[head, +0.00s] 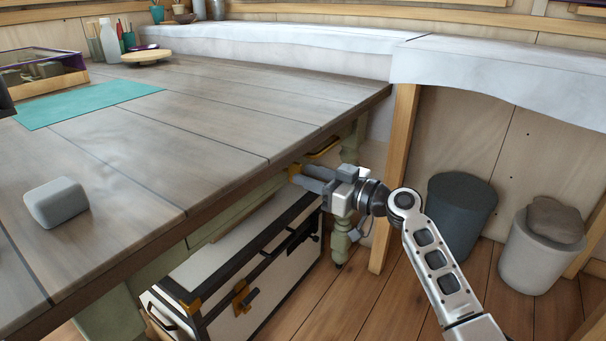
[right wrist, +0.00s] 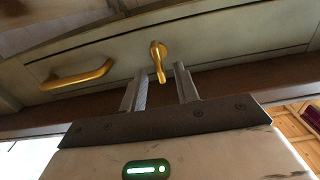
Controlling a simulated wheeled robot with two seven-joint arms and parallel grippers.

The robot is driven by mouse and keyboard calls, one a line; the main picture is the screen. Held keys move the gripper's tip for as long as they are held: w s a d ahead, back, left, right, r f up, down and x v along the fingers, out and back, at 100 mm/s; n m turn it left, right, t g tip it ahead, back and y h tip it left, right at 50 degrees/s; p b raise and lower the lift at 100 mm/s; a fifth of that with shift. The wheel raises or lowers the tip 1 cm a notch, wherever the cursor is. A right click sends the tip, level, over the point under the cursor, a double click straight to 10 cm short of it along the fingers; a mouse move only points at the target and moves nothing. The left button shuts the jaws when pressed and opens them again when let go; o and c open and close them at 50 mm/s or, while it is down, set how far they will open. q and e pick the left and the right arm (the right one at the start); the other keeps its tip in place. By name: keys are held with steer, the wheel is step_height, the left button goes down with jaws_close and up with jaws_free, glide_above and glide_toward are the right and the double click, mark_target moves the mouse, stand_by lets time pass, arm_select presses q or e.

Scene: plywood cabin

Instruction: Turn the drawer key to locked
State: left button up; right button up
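The brass drawer key (right wrist: 157,60) sticks out of the pale green drawer front (right wrist: 118,58) in the right wrist view. Its bow hangs down in the picture, close to upright. My right gripper (right wrist: 160,74) is open, with one finger on either side of the key's lower end and gaps visible on both sides. In the head view my right gripper (head: 296,177) is under the table edge, in front of the drawer. A bit of brass shows at its fingertips; the fingers hide most of it.
A brass drawer handle (right wrist: 77,77) is beside the key. The tabletop (head: 200,130) overhangs the drawer. A white chest (head: 240,275) with dark trim stands below. Two bins (head: 462,210) stand right of my arm. A grey block (head: 56,203) lies on the table.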

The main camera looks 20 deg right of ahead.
mark_target(290, 171)
arm_select(q)
steer(key=shift+w+r, duration=0.25)
arm_select(e)
steer(key=shift+x, duration=1.1)
jaws_close()
